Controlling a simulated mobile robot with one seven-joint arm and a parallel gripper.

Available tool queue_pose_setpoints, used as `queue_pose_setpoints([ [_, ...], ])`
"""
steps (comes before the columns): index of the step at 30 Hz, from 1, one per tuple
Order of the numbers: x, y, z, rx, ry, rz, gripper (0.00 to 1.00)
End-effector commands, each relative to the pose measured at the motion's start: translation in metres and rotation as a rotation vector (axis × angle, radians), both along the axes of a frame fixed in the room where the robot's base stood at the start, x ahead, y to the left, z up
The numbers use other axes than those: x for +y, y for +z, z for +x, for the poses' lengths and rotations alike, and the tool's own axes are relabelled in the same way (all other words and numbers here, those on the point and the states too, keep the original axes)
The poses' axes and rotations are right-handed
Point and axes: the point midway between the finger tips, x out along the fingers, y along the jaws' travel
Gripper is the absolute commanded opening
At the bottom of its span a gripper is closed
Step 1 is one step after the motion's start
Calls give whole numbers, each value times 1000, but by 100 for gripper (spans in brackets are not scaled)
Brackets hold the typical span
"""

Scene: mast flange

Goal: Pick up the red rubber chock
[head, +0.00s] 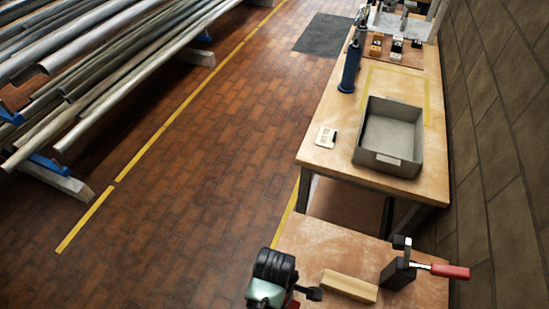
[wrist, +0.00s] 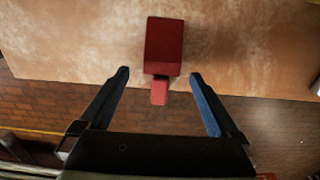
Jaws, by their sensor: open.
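The red rubber chock (wrist: 164,45) lies on a worn wooden bench top (wrist: 60,45) in the wrist view, a dark red block with a lighter red narrow part (wrist: 159,93) toward the bench edge. My gripper (wrist: 159,76) is open and empty. Its two fingers stand apart, left and right of the narrow part, with the wider block beyond the fingertips. I cannot tell the height gap between fingers and chock. In the head view, only a small bit of red shows at the bottom, beside a dark and pale green shape; I cannot tell surely what these are.
On the near bench are a wooden block (head: 349,286) and a clamp with a red handle (head: 450,271). Pipes (head: 110,65) lie at left; brick floor between is clear.

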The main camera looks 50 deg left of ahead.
Motion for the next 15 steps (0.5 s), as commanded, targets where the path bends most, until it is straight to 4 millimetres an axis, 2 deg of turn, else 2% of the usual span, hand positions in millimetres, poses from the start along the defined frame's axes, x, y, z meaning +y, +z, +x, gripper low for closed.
queue_pose_setpoints([
  [7, -2, -30, -2, 2, -1, -1, 98],
  [15, -2, -35, -1, 0, -1, 0, 98],
])
